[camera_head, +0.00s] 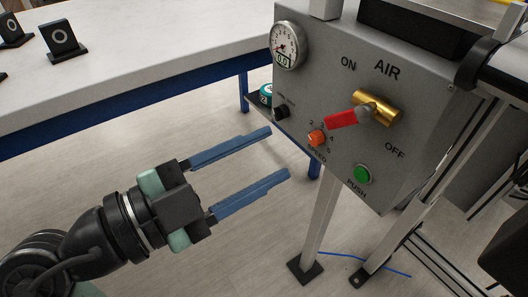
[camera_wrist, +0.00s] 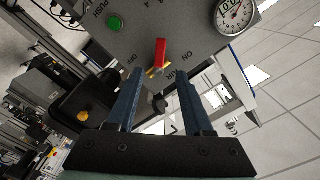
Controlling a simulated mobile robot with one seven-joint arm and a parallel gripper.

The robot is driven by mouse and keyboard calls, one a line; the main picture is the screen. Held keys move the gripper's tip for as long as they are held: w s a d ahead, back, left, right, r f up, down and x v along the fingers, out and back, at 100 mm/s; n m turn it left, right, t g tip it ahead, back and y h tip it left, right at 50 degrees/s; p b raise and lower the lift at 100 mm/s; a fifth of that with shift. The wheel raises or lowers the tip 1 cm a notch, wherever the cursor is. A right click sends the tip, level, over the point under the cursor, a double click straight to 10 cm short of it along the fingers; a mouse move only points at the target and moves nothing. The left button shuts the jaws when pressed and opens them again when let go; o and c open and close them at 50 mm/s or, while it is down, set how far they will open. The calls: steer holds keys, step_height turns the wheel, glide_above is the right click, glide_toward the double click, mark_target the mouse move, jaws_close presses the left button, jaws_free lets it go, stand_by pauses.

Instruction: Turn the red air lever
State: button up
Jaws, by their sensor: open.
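The red air lever (camera_head: 347,118) sits on a brass valve (camera_head: 378,105) on the front of a grey control box (camera_head: 330,60). In the head view the lever points left and slightly down from the valve, between the ON and OFF labels. My gripper (camera_head: 280,153) is open and empty, with two blue fingers, to the left of the box and apart from the lever. In the wrist view the red lever (camera_wrist: 160,52) shows beyond the gap between the fingertips (camera_wrist: 160,78), with part of the brass valve below it.
The box also carries a pressure gauge (camera_head: 287,45), a black knob (camera_head: 282,112), an orange speed knob (camera_head: 317,138) and a green push button (camera_head: 362,174). A white table (camera_head: 140,60) with a blue frame stands at the left. A conveyor edge is at the right.

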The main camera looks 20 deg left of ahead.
steer(key=shift+w, duration=0.1)
steer(key=c, duration=0.5)
steer(key=w+a+n+y, duration=0.1)
steer(key=w+a+f+n+t+y+p, duration=0.1)
steer(key=w+a+y, duration=0.1)
steer(key=w+a+f+n+t+y+p, duration=0.1)
steer(key=w, duration=0.1)
steer(key=shift+w+a+n, duration=0.1)
steer(key=shift+a+n, duration=0.1)
steer(key=shift+n, duration=0.2)
jaws_close()
steer(key=w+a+f+n+y+p, duration=0.2)
steer(key=w+a+f+n+y, duration=0.1)
steer(key=a+f+y, duration=0.25)
steer(key=m+t+p, duration=0.8)
steer(key=m+p, duration=0.1)
steer(key=m, duration=0.7)
glide_toward(347, 118)
steer(key=w+d+f, duration=0.2)
steer(key=w+f, duration=0.1)
steer(key=w, duration=0.1)
steer(key=shift+g+y, duration=0.3)
steer(key=shift+y, duration=0.05)
steer(key=shift+w+a+r+p, duration=0.3)
steer(key=shift+w+a+r, duration=0.2)
steer(key=shift+w+r, duration=0.3)
steer(key=shift+w+a+r+p, duration=0.25)
steer(key=shift+w+a+r, duration=0.3)
steer(key=shift+r, duration=0.4)
